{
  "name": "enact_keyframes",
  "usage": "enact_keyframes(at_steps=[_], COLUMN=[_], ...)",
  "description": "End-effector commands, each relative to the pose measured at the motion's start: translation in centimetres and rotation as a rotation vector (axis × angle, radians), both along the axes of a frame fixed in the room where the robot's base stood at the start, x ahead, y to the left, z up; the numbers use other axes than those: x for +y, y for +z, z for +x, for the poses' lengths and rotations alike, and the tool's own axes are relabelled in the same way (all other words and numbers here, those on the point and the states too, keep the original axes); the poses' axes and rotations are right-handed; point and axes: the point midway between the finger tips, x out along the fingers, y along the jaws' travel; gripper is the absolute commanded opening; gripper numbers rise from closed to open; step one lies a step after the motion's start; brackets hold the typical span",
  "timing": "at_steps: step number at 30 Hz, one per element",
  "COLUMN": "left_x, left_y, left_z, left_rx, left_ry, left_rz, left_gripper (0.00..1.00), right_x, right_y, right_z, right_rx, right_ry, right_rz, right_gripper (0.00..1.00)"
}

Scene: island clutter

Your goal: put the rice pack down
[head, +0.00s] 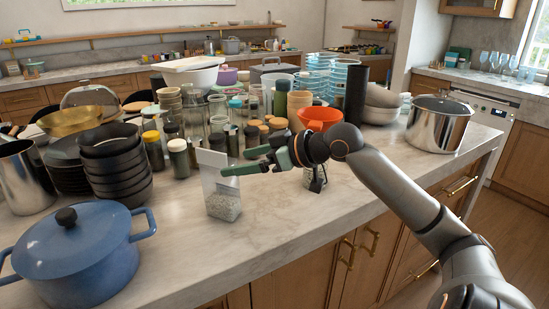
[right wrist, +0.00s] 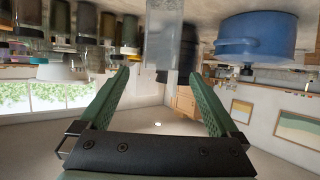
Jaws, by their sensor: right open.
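The rice pack (head: 222,205) stands upright on the marble island top near its front edge, a clear pack with pale grains at the bottom and a white upper part. My right gripper (head: 238,163) is open, just to the right of the pack's upper part. In the right wrist view, which is upside down, the green fingers (right wrist: 158,70) are spread with nothing between them, and the clear pack (right wrist: 165,35) shows beyond the fingertips. My left gripper is not in view.
A blue lidded pot (head: 75,255) and black stacked bowls (head: 117,170) stand left of the pack. Several jars (head: 180,158) crowd behind it. An orange colander (head: 318,115) and steel pot (head: 438,125) stand rightward. The marble in front of the pack (head: 190,245) is clear.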

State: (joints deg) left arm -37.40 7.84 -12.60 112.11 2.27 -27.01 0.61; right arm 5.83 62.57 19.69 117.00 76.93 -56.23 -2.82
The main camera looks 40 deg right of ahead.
Motion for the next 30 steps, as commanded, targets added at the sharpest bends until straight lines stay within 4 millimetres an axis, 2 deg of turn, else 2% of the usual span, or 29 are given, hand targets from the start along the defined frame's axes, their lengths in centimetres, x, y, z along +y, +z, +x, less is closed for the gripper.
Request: enact_keyframes(at_steps=[15,21,30], left_x=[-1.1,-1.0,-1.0], left_y=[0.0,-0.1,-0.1], left_z=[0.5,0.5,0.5], left_rx=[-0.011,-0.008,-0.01], left_ry=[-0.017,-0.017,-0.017], left_rz=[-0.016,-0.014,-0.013], left_gripper=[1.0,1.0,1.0], right_x=[-2.3,-2.6,-2.7], right_y=[2.5,3.0,3.1], right_z=[-5.8,-6.8,-7.0], right_rx=[-0.001,-0.001,0.0], right_ry=[0.0,0.0,0.0], right_rz=[0.0,0.0,-0.001], right_gripper=[0.97,0.97,0.97])
